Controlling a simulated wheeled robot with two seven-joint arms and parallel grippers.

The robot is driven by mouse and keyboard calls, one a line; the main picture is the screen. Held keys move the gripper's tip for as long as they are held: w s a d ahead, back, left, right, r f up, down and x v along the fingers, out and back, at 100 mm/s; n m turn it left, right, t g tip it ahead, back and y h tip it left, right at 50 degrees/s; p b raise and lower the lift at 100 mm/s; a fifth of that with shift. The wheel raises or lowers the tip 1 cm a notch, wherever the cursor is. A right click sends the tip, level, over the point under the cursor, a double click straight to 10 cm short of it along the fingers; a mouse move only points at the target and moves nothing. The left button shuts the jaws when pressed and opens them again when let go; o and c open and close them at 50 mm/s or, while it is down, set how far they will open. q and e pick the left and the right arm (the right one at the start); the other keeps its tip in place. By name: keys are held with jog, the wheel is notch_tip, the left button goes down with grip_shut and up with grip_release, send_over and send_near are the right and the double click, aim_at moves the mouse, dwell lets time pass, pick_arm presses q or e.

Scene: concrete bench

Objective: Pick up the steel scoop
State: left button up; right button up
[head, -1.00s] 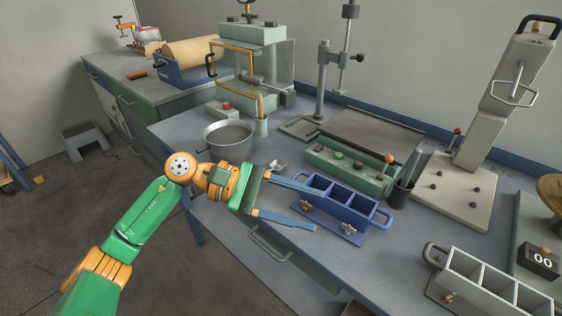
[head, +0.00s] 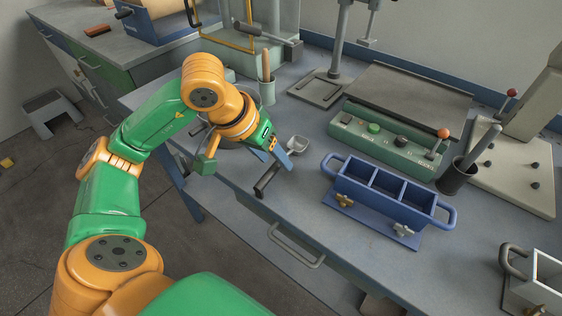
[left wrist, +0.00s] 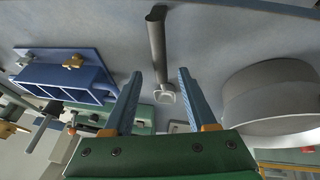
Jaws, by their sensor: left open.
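The steel scoop (head: 298,145) lies on the bench, its small bowl toward the back and its dark handle (head: 266,182) toward the front edge. My left gripper (head: 272,168) is open and tilted down beside it; one blue finger shows against the bench between bowl and handle. In the left wrist view, the scoop's handle (left wrist: 157,48) and bowl (left wrist: 168,97) show in line with the gap between the two open fingers (left wrist: 158,80). Nothing is held. My right gripper is out of view.
A blue three-cell mould (head: 388,190) stands right of the scoop. A metal pan (left wrist: 270,95) sits close on the other side, mostly hidden by my arm in the head view. A green control box (head: 385,140) and a cup with a brush (head: 266,88) stand behind.

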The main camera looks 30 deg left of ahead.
pick_arm(q)
jog(key=shift+x, duration=1)
grip_shut()
jog(key=shift+r, duration=0.15)
notch_tip(320, 180, up, 4)
jog(key=shift+s+d+r+p, duration=0.1)
jog(key=shift+d+p, duration=0.1)
jog(key=shift+p, duration=0.55)
jog(key=s+d+r+p, duration=0.3)
jog(key=s+d+r, duration=0.5)
jog(key=d, duration=0.2)
jog(key=shift+s+d+r, duration=0.25)
jog(key=shift+r, duration=0.05)
